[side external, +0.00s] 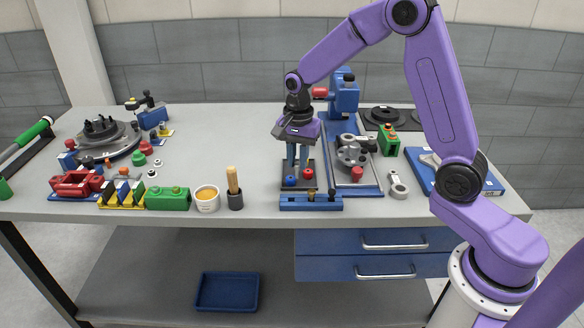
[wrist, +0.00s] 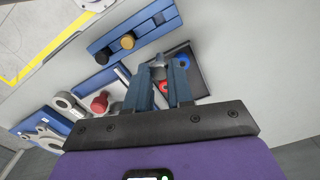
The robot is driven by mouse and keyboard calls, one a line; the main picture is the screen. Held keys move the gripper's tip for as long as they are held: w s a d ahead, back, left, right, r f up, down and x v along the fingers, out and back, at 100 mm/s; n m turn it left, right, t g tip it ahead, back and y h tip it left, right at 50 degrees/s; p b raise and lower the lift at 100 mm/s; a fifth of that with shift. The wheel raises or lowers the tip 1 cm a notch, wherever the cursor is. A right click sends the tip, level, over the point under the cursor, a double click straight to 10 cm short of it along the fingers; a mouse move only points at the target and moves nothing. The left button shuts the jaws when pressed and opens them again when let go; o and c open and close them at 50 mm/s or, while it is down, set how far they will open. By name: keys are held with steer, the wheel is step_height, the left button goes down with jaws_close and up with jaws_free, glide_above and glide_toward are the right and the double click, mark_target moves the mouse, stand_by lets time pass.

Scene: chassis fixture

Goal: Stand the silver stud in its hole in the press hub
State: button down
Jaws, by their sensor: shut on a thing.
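My gripper (side external: 297,166) points down over a dark tray (side external: 286,168) that holds a blue piece (side external: 290,181) and a red piece (side external: 308,174). In the wrist view its fingers (wrist: 164,70) are shut on a small silver piece, the silver stud (wrist: 158,60), which shows only in part at the tips. I cannot tell if the stud touches the tray. The grey press hub (side external: 352,152) sits on a blue base to the right of the gripper, in front of the blue press. Its holes are too small to make out, and the hub is hidden in the wrist view.
A blue block (side external: 311,203) with a gold and a dark stud lies in front of the tray. A red knob (side external: 357,174) and a grey link (side external: 397,185) are near the hub. The blue press (side external: 345,95) rises behind.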

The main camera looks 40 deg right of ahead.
steer(key=d+r+m, duration=0.3)
steer(key=d+m, duration=0.6)
steer(key=d+r+m, duration=0.3)
steer(key=d+m, duration=0.6)
steer(key=shift+s+f, duration=0.2)
steer(key=shift+f, duration=2.1)
steer(key=shift+f, duration=0.15)
steer(key=shift+f, duration=0.95)
steer(key=shift+f, duration=0.1)
steer(key=shift+f, duration=0.55)
steer(key=shift+f, duration=0.35)
